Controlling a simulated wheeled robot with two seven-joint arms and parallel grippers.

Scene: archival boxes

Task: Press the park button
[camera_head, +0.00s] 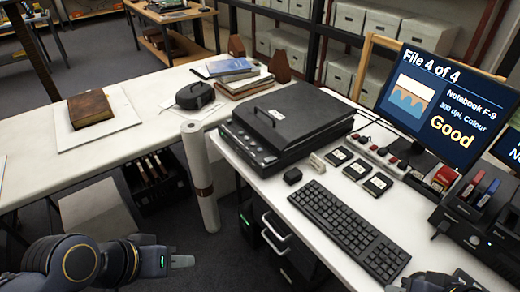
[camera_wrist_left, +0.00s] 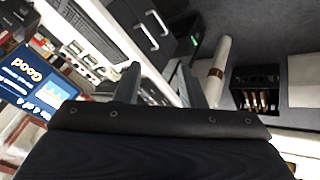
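The black flatbed scanner (camera_head: 292,118) stands on the white desk, lid down. Its front edge has a control strip (camera_head: 246,146) with small buttons, too small to read, so I cannot tell which is the park button. A row of red and grey controls (camera_head: 378,153) lies between the scanner and the monitor; its labels are also unreadable. My left gripper (camera_head: 182,261) is low at the bottom left, in front of the desks and well apart from the scanner. In the left wrist view its two fingers (camera_wrist_left: 160,84) are apart with nothing between them. A dark part of my right arm (camera_head: 440,283) shows at the bottom right edge; its fingers are not clear.
The monitor (camera_head: 448,100) reads "File 4 of 4", "Notebook F-9", "Good". A keyboard (camera_head: 347,230), several black cards (camera_head: 357,170) and a drive dock (camera_head: 485,215) crowd the desk. A white roll (camera_head: 199,175) stands between the desks. A brown book (camera_head: 90,108) lies on the left table.

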